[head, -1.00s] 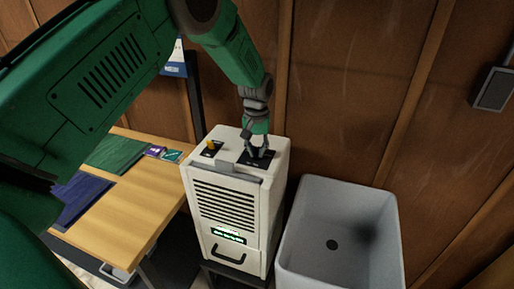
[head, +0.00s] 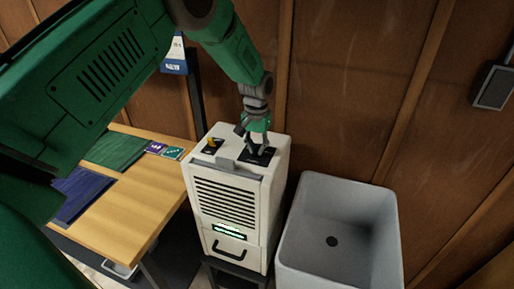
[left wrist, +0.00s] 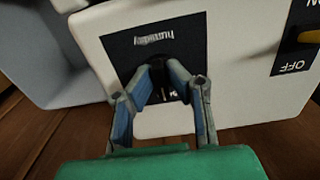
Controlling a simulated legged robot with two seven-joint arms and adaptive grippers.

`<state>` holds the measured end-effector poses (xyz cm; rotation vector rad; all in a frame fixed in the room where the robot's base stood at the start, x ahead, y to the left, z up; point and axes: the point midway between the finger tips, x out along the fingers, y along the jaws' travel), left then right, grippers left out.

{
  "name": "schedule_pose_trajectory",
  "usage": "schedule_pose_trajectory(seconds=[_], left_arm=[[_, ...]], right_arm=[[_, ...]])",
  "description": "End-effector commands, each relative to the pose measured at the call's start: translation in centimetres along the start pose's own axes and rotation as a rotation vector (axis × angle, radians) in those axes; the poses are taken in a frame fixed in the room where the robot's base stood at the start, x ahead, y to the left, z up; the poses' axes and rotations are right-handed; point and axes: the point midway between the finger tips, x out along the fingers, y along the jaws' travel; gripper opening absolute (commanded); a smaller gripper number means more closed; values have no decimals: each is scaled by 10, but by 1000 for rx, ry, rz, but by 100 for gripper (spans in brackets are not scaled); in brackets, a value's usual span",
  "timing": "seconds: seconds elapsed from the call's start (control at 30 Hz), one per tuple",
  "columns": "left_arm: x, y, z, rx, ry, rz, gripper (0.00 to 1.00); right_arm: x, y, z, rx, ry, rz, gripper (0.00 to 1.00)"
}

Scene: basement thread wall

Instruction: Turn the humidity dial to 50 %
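The humidity dial (left wrist: 157,82) is a small black knob on a black plate (left wrist: 125,47) lettered "humidity", on top of the white dehumidifier (head: 229,184). The lettering appears upside down in the left wrist view. My left gripper (head: 258,150) reaches down onto this plate from above. In the left wrist view, its two fingers (left wrist: 160,75) stand on either side of the dial and appear to touch it. The fingers hide most of the knob and its scale, so I cannot read the setting. My right gripper is not in view.
A yellow ON/OFF switch (head: 212,143) sits on the same top, left of the dial in the head view. A grey-white tub (head: 338,191) stands to the right. A wooden table (head: 143,197) with dark cloths is to the left. A wood-panelled wall (head: 343,80) is behind.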

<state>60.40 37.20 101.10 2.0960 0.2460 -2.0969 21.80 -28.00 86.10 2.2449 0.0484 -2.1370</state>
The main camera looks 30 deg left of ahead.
Motion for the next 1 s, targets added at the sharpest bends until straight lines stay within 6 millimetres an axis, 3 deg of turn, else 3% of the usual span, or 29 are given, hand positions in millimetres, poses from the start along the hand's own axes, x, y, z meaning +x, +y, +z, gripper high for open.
schedule_pose_trajectory(seconds=[0.07, 0.47, 1.0], left_arm=[[3, 0, 3, 0, -8, 0, 31], [-3, -1, 0, -1, -3, 0, 31], [-102, 0, 0, -1, -3, 0, 31]], right_arm=[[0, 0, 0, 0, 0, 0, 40], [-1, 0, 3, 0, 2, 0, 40], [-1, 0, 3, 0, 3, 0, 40]])
